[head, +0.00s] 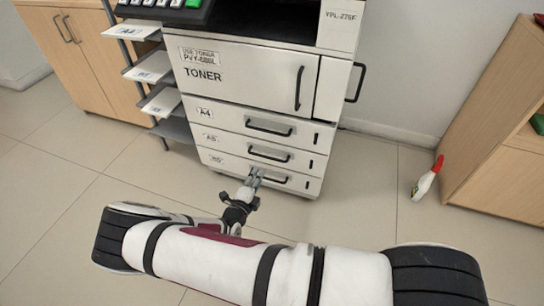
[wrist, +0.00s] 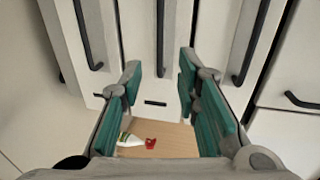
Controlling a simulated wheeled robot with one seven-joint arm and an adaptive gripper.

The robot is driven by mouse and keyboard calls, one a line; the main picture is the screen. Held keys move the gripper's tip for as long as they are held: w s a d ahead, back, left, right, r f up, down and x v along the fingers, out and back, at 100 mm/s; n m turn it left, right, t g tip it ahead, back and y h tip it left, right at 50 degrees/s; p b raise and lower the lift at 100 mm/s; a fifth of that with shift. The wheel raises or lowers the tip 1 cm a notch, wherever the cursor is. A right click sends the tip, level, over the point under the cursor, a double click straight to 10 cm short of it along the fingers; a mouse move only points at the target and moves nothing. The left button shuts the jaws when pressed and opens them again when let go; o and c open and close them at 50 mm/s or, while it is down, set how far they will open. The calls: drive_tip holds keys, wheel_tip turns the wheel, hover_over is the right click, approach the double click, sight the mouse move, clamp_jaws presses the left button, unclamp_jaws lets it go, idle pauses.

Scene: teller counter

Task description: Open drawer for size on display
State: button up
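The white printer has three stacked drawers below its TONER door: the top drawer (head: 235,121) labelled A4, the middle drawer (head: 232,145) seemingly A5, the bottom drawer (head: 228,166) seemingly B5. All look shut, each with a black bar handle. The display is not visible; only part of the keypad (head: 160,4) shows at the top edge. My gripper (head: 254,177) is in front of the lower drawers, overlapping the bottom handle's left end. In the wrist view, turned sideways, my gripper (wrist: 160,85) is open and empty, its gap lined up with the middle handle (wrist: 160,45), apparently not touching.
Paper trays (head: 150,70) jut out at the printer's left, beside a wooden cabinet (head: 70,50). A white bottle with a red cap (head: 424,182) stands on the floor at right, near a wooden shelf unit (head: 500,140). The tiled floor between is clear.

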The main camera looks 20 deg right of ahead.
sight(270, 158)
drive_tip(key=b+x, duration=0.4)
drive_tip(key=x, duration=0.9)
drive_tip(key=shift+w+d, duration=0.1)
clamp_jaws()
